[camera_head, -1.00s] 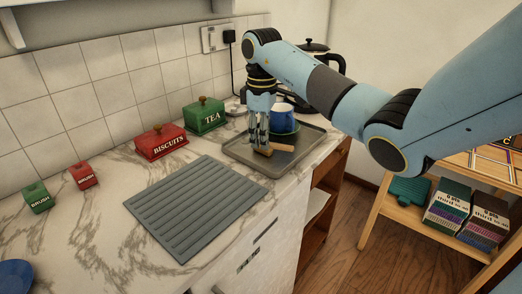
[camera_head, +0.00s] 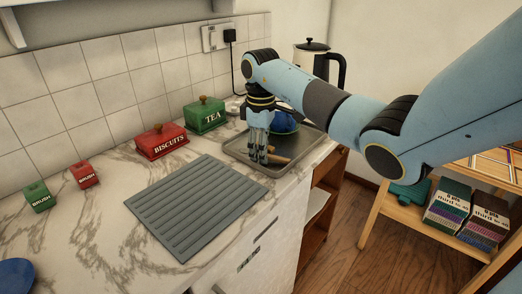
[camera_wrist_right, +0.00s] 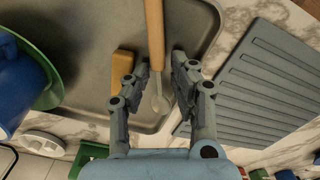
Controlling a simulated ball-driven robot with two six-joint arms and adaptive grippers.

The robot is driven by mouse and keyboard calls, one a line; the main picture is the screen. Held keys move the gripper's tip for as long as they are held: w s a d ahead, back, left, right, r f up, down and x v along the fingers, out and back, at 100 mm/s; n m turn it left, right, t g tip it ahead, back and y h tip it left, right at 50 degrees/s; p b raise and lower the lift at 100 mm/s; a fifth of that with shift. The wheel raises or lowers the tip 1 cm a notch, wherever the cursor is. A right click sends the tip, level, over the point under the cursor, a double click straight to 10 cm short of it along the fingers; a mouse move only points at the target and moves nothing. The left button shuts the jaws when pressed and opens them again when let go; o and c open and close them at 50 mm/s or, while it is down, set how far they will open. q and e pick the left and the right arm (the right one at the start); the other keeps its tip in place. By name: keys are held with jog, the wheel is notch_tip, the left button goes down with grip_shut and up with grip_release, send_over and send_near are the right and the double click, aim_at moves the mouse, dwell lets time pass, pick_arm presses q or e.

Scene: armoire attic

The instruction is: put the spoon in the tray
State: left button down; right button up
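The grey tray (camera_head: 235,153) lies on the marble counter, and its rim also shows in the wrist view (camera_wrist_right: 212,25). The spoon has a wooden handle (camera_wrist_right: 154,30) and a pale bowl (camera_wrist_right: 158,103). In the wrist view it appears within the tray's outline; whether it touches the tray floor I cannot tell. In the head view its handle (camera_head: 279,160) shows beside the fingers. My right gripper (camera_head: 258,160) points down over the tray. In the wrist view its fingers (camera_wrist_right: 162,68) are apart, with the spoon between them and gaps on both sides. My left gripper is out of view.
A wooden block (camera_wrist_right: 124,64) lies in the tray beside the spoon. A blue mug (camera_head: 284,121) on a green saucer (camera_wrist_right: 50,90) stands at the tray's back. A ribbed grey mat (camera_head: 195,205) lies left of the tray. Red and green boxes line the wall.

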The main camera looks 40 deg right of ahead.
notch_tip(320, 180, up, 12)
dwell(0.4)
jog(key=shift+w+a+f, duration=0.1)
dwell(0.3)
